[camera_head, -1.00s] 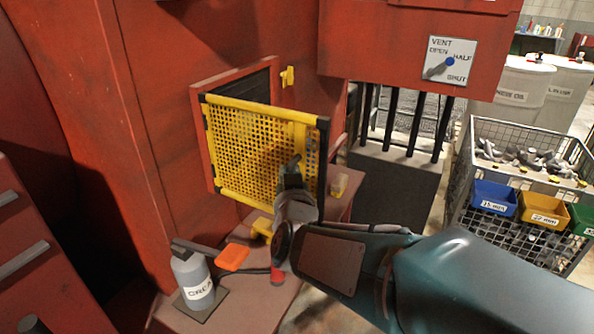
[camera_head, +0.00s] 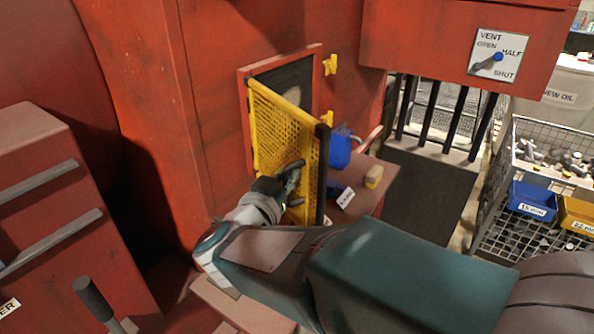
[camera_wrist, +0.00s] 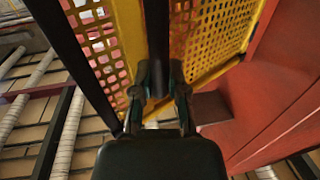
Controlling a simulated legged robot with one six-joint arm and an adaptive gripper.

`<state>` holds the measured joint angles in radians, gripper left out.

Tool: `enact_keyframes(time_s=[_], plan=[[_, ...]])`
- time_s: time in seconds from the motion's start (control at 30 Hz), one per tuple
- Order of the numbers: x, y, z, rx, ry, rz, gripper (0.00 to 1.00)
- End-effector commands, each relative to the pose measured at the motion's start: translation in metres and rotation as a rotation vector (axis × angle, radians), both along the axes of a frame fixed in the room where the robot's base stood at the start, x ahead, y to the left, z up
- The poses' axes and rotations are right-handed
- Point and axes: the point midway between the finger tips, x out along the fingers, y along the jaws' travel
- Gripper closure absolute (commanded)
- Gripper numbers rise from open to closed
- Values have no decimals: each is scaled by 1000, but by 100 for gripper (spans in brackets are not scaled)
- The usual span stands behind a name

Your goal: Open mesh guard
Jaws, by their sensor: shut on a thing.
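The yellow mesh guard (camera_head: 270,130) stands swung out from the red frame (camera_head: 245,105), seen at a steep angle in the head view. Its left edge is at the frame; its outer edge has a dark upright bar (camera_head: 322,170). A dark opening (camera_head: 290,80) shows behind it. My gripper (camera_head: 293,172) is at the guard's lower outer part. In the wrist view, my gripper (camera_wrist: 159,88) is shut around a dark bar (camera_wrist: 157,50) in front of the yellow mesh (camera_wrist: 215,35). The exact finger contact is partly hidden.
Behind the guard, a blue container (camera_head: 341,150) and a yellowish block (camera_head: 374,176) sit on the red ledge. A yellow catch (camera_head: 330,64) is on the wall right of the opening. A vent panel (camera_head: 499,56) and wire basket (camera_head: 530,235) stand right. Red drawers (camera_head: 60,200) are left.

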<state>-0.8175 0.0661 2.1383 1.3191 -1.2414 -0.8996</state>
Motion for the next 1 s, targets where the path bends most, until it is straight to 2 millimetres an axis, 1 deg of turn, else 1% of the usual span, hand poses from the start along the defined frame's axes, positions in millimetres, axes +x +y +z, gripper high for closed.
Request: enact_keyframes(time_s=[0.1,0.47,0.5,0.57,0.6,0.9,1.0], plan=[[-1,4,2,0,-5,-6,100],[-1,4,3,1,-7,-9,100],[-1,4,3,1,-7,-9,77],[-1,4,3,1,-7,-9,51],[-1,4,2,0,-5,-9,46],[-1,3,1,1,-3,-11,46],[-5,4,1,1,-3,-9,46]])
